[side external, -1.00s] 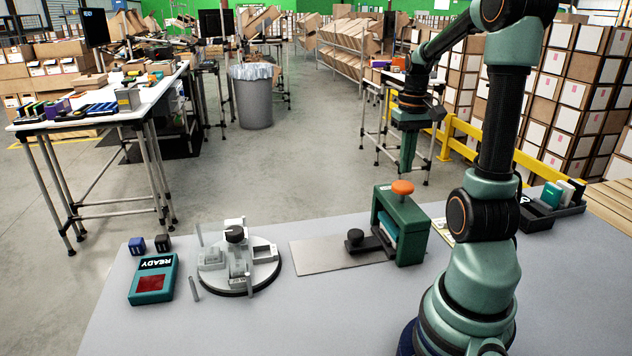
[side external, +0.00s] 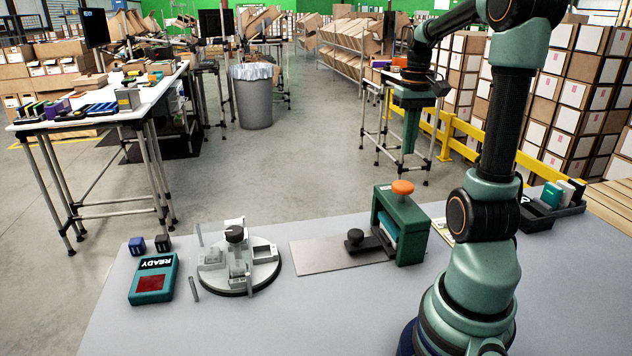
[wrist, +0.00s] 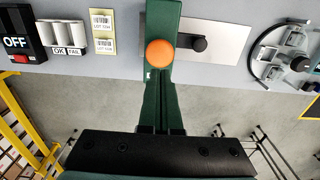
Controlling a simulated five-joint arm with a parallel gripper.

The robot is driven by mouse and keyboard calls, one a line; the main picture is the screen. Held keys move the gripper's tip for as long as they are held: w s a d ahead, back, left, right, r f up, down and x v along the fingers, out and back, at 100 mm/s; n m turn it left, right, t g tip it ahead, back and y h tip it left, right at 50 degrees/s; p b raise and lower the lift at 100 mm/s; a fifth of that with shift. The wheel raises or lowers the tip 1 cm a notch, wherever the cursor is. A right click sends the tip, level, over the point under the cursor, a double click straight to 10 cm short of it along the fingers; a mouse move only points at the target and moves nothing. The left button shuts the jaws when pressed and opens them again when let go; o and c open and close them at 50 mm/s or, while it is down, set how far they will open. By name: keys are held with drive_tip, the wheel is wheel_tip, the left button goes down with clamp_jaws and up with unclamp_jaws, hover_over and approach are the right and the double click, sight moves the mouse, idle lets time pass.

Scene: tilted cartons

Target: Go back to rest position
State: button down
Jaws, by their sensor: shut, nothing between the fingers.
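My gripper (side external: 410,142) hangs in the air, pointing down, above and behind the green press in the side external view. Its green fingers are together with nothing between them. In the wrist view the closed fingers of my gripper (wrist: 161,88) reach up from the dark wrist part, just below the orange knob in the picture. The press (side external: 412,232) stands on the grey table with its orange knob (side external: 402,187) on top. My gripper is apart from it in the side view.
A flat metal plate with a black-knobbed slide (side external: 355,238) lies beside the press. A round fixture (side external: 262,285), a teal READY box (side external: 152,279) and two small dark cubes are on the left. A yellow rail (side external: 540,165) is behind.

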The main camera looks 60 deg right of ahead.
drive_tip(key=w+a+n+t, duration=0.2)
drive_tip(key=a+n, duration=0.1)
drive_tip(key=a, duration=0.6)
drive_tip(key=w+a+n+t, duration=0.1)
drive_tip(key=w+a+n, duration=0.2)
drive_tip(key=a, duration=0.7)
drive_tip(key=w+a+n+t, duration=0.2)
drive_tip(key=w+a+n, duration=0.1)
drive_tip(key=a, duration=0.6)
drive_tip(key=shift+w+a+t, duration=0.15)
drive_tip(key=shift+a+t, duration=0.15)
drive_tip(key=shift+a, duration=0.05)
